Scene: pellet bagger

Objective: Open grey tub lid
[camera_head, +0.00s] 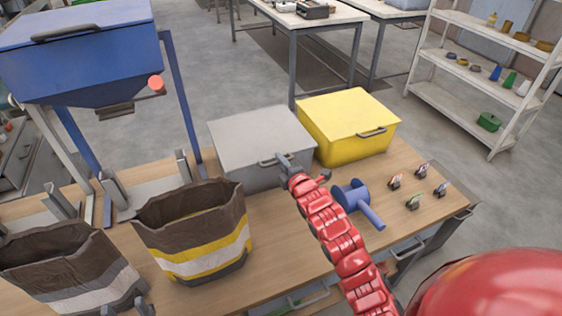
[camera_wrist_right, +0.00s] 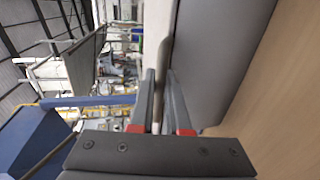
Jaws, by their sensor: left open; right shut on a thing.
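The grey tub (camera_head: 240,178) stands on the bench with its flat grey lid (camera_head: 255,135) down. A bar handle (camera_head: 268,161) sits on its front edge. My right gripper (camera_head: 286,163) is at this handle, shut on it. In the right wrist view the handle bar (camera_wrist_right: 164,45) runs between the two fingers of my right gripper (camera_wrist_right: 162,80), beside the dark grey side of the tub (camera_wrist_right: 215,50). My left gripper (camera_head: 130,303) shows only in small part at the lower edge, by the striped bags, open and away from the tub.
A yellow tub (camera_head: 350,120) stands close right of the grey tub. A blue scoop (camera_head: 352,195) and several small items (camera_head: 412,201) lie right of my right arm. Two open bags (camera_head: 195,235) and a blue hopper (camera_head: 80,45) are on the left.

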